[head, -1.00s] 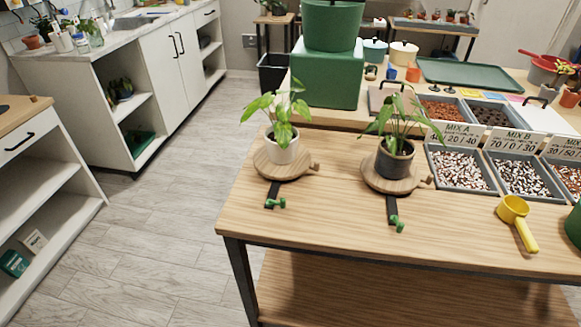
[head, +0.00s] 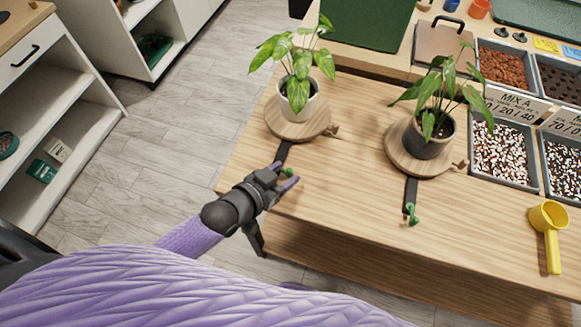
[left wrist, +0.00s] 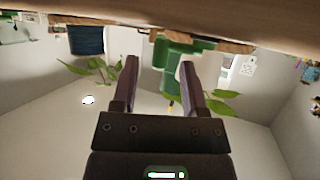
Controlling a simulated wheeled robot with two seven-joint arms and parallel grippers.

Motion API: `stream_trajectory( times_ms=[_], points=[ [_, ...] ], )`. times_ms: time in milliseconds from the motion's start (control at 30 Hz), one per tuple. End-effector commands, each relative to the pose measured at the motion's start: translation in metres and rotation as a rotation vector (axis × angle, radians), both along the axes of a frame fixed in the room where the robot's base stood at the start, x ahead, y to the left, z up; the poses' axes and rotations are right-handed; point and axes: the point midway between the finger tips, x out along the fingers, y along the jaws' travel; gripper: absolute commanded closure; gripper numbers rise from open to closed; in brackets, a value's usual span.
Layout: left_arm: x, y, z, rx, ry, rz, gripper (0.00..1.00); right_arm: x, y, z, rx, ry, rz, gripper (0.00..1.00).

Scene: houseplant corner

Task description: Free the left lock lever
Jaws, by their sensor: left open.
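The left lock lever is a small green handle (head: 289,171) at the near end of a dark strip (head: 283,152) from the left round wooden stand (head: 308,130). A white pot (head: 297,102) with a leafy plant stands on that stand. My left gripper (head: 285,173) is open at the lever, with its fingertips on either side of it in the head view. In the left wrist view, green lever parts (left wrist: 172,52) show between and beyond the open fingers; contact cannot be told. My right gripper is not in view.
A second wooden stand (head: 397,155) with a dark pot (head: 431,139) and its own green lever (head: 411,212) is to the right. A yellow scoop (head: 550,232) lies farther right. Bins of pebbles (head: 500,150) line the back right. The tabletop between the levers is clear.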

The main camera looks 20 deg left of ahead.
Motion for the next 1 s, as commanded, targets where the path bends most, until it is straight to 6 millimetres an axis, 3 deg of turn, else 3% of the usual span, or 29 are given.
stream_trajectory(
  times_ms=[200,467,500,767,1000],
  points=[
    [0.018,-0.009,-0.009,-0.001,0.0,0.0,0.44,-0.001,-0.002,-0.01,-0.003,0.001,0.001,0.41],
    [0.02,-0.009,-0.009,0.001,0.002,0.0,0.44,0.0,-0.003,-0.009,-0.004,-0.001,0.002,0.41],
    [0.02,-0.009,-0.009,0.001,0.002,0.001,0.46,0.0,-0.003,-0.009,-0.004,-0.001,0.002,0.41],
    [0.02,-0.009,-0.009,0.001,0.002,0.001,1.0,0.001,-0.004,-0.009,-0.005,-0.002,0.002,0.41],
    [0.02,-0.009,-0.008,0.0,0.001,0.004,1.0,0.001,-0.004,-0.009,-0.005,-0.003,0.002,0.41]
  ],
)
